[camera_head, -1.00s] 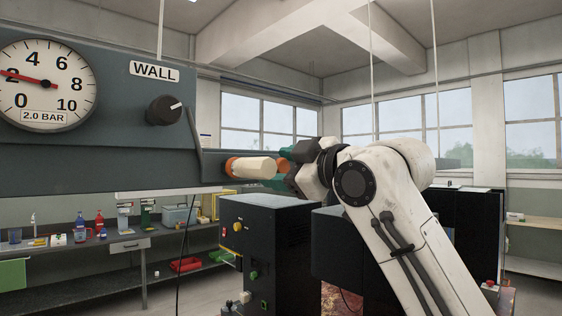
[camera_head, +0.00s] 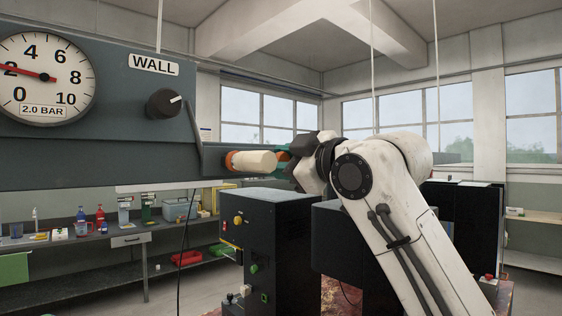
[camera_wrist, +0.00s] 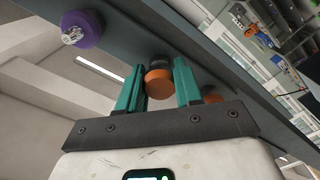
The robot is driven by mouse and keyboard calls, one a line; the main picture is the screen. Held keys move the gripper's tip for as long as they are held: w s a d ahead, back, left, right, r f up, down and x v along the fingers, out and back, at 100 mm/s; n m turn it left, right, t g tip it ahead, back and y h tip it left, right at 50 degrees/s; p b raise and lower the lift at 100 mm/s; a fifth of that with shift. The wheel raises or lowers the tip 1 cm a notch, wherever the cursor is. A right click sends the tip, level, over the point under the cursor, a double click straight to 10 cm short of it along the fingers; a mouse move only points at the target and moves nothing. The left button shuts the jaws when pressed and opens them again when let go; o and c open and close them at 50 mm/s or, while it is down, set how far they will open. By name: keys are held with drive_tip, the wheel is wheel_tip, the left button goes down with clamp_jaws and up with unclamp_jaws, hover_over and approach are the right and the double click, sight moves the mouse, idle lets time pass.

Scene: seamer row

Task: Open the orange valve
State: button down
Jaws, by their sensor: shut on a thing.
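In the head view my gripper (camera_head: 284,157) reaches from the right to the end of the grey panel (camera_head: 90,160). Only a sliver of orange shows at the teal fingers there, partly hidden behind a cream cylinder with an orange collar (camera_head: 251,161). The round gauge (camera_head: 42,80) reads 2.0 bar.
A black knob (camera_head: 164,102) sits on the panel under a WALL label (camera_head: 153,64). Black cabinets (camera_head: 270,240) stand below; a bench (camera_head: 95,240) with bottles is behind.

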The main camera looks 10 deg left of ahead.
drive_tip(key=shift+s+d, duration=0.5)
drive_tip(key=shift+d, duration=0.05)
drive_tip(key=c, duration=0.8)
unclamp_jaws()
drive_tip(key=shift+o, duration=0.2)
drive_tip(key=b+v, duration=0.3)
drive_tip(key=v, duration=0.7)
drive_tip(key=shift+s+d+b, duration=0.25)
drive_tip(key=shift+d+b, duration=0.05)
drive_tip(key=shift+d, duration=0.05)
drive_tip(key=shift+f, duration=0.1)
